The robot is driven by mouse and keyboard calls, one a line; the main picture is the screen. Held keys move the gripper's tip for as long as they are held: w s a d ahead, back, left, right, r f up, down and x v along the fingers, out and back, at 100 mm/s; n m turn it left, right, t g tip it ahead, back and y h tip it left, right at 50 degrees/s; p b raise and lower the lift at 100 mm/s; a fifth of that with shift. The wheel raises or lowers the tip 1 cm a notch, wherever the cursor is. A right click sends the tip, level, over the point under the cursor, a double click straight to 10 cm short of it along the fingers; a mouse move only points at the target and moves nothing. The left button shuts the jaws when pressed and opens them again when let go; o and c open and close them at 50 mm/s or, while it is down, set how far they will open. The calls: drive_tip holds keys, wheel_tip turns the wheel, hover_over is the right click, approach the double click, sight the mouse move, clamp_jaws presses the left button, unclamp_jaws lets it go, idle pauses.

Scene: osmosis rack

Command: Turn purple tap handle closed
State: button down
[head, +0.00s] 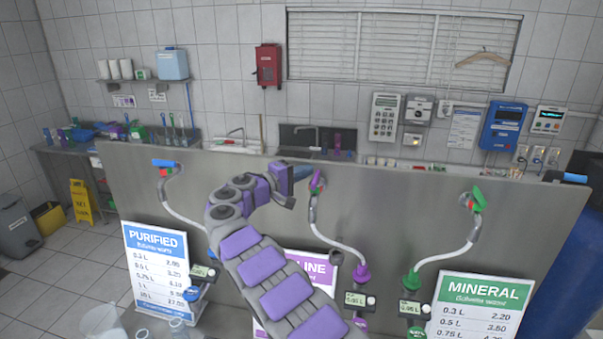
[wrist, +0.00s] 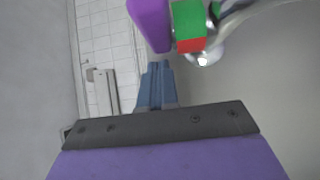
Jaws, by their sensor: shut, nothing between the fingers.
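The purple tap handle (head: 316,180) is on the middle tap of the grey panel and stands tilted steeply up. In the wrist view the purple handle (wrist: 150,22) is at the top, beside a green and red block (wrist: 189,26) on the tap. My gripper (head: 303,172) is just left of the handle in the head view. In the wrist view its blue fingers (wrist: 157,68) are together and empty, with their tips just below the handle's end. I cannot tell whether they touch it.
A blue-handled tap (head: 165,163) is to the left and a green-handled tap (head: 478,200) to the right. A grey hose (head: 330,238) runs down from the purple tap. Price signs, including the mineral one (head: 480,305), stand in front of the panel (head: 400,200).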

drive_tip(key=shift+d, duration=0.1)
drive_tip(key=b+v, duration=0.2)
drive_tip(key=v, duration=1.5)
drive_tip(key=shift+a, duration=0.25)
drive_tip(key=shift+s+f, duration=0.1)
drive_tip(key=shift+f, duration=0.05)
